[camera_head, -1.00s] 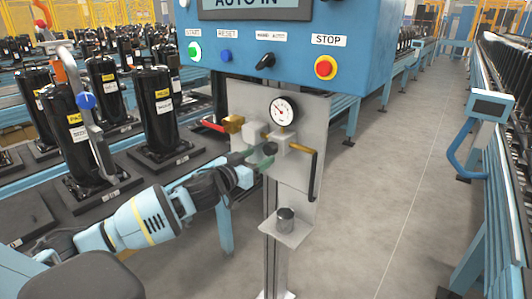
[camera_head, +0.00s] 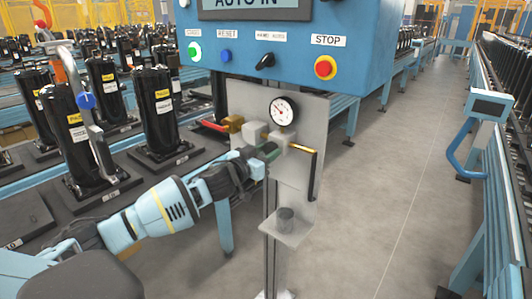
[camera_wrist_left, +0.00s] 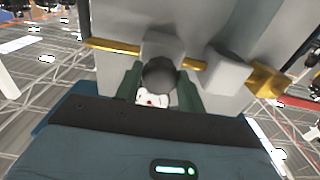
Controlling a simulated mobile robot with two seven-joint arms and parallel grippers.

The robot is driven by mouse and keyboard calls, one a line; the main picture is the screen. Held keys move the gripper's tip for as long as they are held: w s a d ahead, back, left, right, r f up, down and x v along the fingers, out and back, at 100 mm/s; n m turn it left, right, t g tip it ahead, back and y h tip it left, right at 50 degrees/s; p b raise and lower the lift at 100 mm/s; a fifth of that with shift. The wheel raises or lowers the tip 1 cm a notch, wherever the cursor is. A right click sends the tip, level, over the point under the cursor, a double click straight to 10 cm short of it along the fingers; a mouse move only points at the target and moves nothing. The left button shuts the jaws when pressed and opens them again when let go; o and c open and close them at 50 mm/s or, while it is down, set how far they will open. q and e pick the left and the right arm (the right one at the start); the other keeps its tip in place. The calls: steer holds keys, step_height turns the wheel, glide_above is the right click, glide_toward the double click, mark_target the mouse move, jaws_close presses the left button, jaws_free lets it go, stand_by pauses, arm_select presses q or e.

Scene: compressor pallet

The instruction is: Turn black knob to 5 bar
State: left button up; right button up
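The black knob (camera_wrist_left: 158,75) shows in the left wrist view between the two dark green fingers of my left gripper (camera_wrist_left: 159,88). The fingers lie close along both sides of it, with no clear gap. In the head view my left gripper (camera_head: 268,153) reaches the regulator below the gauge and mostly hides the knob. The round white pressure gauge (camera_head: 282,111) sits above, its small needle pointing to the upper left; the exact reading is too small to tell. Part of the gauge face (camera_wrist_left: 150,100) shows beside the knob in the wrist view. My right gripper is not in view.
The blue control box (camera_head: 290,50) overhangs the gauge. A small shelf (camera_head: 287,232) with a dark cup is below. Black compressors (camera_head: 157,110) stand left.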

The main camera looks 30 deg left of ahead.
arm_select(q)
steer(key=c, duration=0.5)
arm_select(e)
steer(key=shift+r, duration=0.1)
arm_select(q)
steer(key=shift+r+m+p, duration=0.15)
steer(key=shift+m+p, duration=0.25)
steer(key=shift+m, duration=0.8)
steer(key=m, duration=0.3)
steer(key=shift+m+p, duration=0.3)
steer(key=m, duration=0.5)
steer(key=shift+a, duration=0.1)
steer(key=m, duration=0.6)
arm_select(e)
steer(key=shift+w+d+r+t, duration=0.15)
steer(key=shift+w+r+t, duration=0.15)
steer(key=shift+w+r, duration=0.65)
